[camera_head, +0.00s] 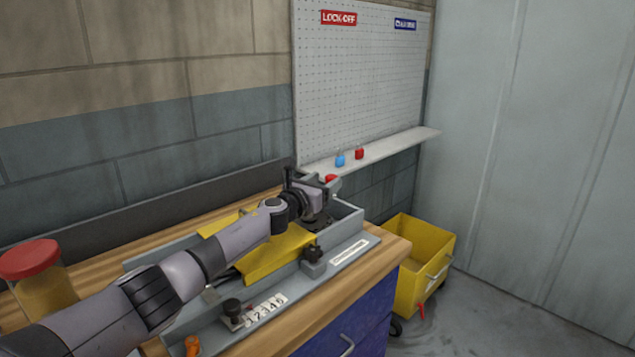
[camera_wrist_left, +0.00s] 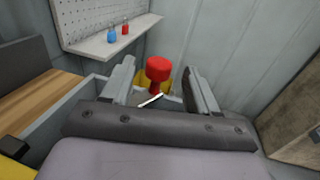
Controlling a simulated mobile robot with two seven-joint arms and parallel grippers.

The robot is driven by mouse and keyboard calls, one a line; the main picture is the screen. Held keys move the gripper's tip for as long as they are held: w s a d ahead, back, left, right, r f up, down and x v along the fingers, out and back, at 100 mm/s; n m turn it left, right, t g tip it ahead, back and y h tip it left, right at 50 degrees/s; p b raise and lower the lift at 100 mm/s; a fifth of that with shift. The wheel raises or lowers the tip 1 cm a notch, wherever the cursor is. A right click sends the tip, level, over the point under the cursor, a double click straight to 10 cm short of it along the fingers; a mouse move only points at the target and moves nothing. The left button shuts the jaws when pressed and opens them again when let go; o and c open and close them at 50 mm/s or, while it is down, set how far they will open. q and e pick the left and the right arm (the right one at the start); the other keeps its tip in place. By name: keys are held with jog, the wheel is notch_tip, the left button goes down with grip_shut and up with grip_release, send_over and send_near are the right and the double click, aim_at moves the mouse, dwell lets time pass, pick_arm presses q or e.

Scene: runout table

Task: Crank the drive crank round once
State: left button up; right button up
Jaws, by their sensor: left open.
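The drive crank's red knob (camera_head: 331,178) shows at the far right end of the grey machine on the bench, partly hidden by my left gripper (camera_head: 318,190). In the left wrist view the red knob (camera_wrist_left: 158,70) stands upright, seen between the two spread fingers (camera_wrist_left: 157,86). My left gripper is open, with a visible gap between each finger and the knob. The crank arm below the knob is mostly hidden. My right gripper is not in view.
The machine's grey tray (camera_head: 362,238) holds a yellow cover (camera_head: 275,262), a black knob (camera_head: 313,252) and a number counter (camera_head: 266,310). A red-lidded jar (camera_head: 30,260) stands at left. A shelf (camera_head: 385,148) holds blue and red padlocks. A yellow bin (camera_head: 425,260) stands on the floor.

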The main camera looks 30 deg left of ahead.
pick_arm(q)
jog(key=shift+s, duration=1.35)
